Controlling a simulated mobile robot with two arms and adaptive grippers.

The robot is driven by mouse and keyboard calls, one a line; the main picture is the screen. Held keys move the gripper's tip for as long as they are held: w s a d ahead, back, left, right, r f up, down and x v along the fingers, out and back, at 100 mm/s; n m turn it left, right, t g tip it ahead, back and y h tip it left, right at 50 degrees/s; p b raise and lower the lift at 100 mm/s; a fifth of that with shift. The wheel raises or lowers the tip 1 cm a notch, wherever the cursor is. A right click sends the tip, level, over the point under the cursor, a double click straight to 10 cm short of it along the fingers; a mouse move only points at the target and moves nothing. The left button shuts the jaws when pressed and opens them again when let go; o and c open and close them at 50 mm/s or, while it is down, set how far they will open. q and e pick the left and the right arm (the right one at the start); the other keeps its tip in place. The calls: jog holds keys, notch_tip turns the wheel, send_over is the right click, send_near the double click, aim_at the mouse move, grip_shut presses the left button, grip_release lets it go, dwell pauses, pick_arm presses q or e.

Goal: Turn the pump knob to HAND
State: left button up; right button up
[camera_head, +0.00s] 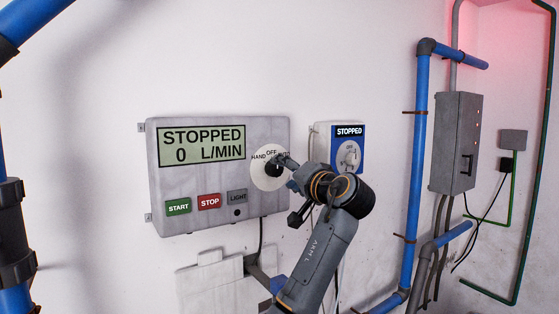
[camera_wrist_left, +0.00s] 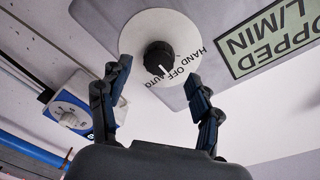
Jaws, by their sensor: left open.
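The pump knob is a round black knob (camera_wrist_left: 159,58) on a white dial plate (camera_wrist_left: 140,30) marked HAND, OFF and AUTO. Its white mark appears to point toward OFF. The dial is on the right part of a grey panel (camera_head: 220,180), whose display (camera_head: 201,146) reads STOPPED, 0 L/MIN. My left gripper (camera_wrist_left: 158,72) is open in front of the dial, its fingertips apart on either side of the knob, with no clear contact. In the head view the gripper (camera_head: 284,172) partly covers the knob and the AUTO label. My right gripper is not in view.
Green START (camera_head: 178,206), red STOP (camera_head: 209,201) and grey LIGHT (camera_head: 237,197) buttons sit below the display. A second box (camera_head: 322,140) labelled STOPPED, with its own knob (camera_head: 350,155), is just right. Blue pipes (camera_head: 419,130) and a grey cabinet (camera_head: 456,142) are farther right.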

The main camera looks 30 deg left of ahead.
aim_at(277, 170)
pick_arm(q)
jog(key=p+x, duration=0.1)
jog(key=x, duration=0.2)
jog(key=shift+w+a, duration=0.2)
jog(key=shift+a, duration=0.05)
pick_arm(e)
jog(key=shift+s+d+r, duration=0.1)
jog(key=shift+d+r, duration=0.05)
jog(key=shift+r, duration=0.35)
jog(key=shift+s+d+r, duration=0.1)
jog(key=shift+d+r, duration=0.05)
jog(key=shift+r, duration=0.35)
